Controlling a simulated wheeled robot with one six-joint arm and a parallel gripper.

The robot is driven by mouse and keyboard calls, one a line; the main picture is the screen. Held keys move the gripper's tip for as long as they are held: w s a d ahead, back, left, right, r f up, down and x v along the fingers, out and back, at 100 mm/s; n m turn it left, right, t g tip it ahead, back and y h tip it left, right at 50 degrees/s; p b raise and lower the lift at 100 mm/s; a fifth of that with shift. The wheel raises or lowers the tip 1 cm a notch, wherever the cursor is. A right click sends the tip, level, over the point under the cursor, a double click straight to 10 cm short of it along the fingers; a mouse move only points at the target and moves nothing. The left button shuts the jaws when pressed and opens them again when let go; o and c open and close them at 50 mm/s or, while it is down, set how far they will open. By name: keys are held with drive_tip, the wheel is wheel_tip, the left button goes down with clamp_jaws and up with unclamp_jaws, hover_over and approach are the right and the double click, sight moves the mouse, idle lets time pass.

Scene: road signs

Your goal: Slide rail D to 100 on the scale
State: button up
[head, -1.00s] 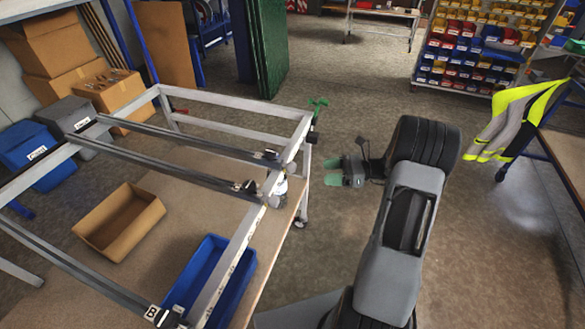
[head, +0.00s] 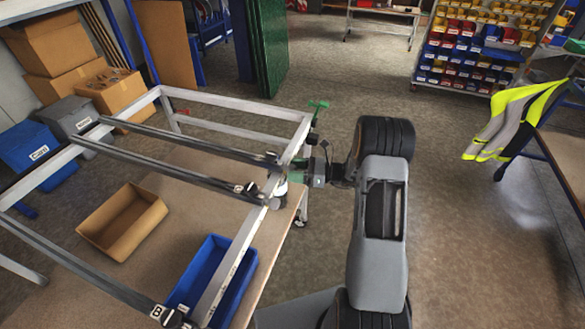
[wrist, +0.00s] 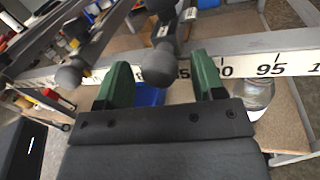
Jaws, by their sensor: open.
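Dark rails lie across a pale metal frame (head: 225,98). The farthest rail (head: 195,137) ends near my gripper (head: 299,170); the letter on its end is too small to read, so I cannot confirm it is D. In the wrist view, my gripper (wrist: 160,72) is open, its green fingers either side of a dark round knob (wrist: 158,68) on a rail end. I cannot tell whether they touch it. The scale strip (wrist: 290,68) shows 90 and 95 to the right of this knob, with a partly hidden number ending in 5 beside it.
A second knob (wrist: 68,77) is left of the fingers, on the neighbouring rail (head: 170,165). Rail B (head: 90,272) lies at the front. A brown box (head: 122,222) and a blue bin (head: 213,270) sit below the rails.

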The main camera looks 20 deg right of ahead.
drive_tip(key=shift+w+a, duration=0.2)
drive_tip(key=shift+a, duration=0.3)
drive_tip(key=shift+c, duration=0.2)
clamp_jaws()
drive_tip(key=shift+w, duration=0.15)
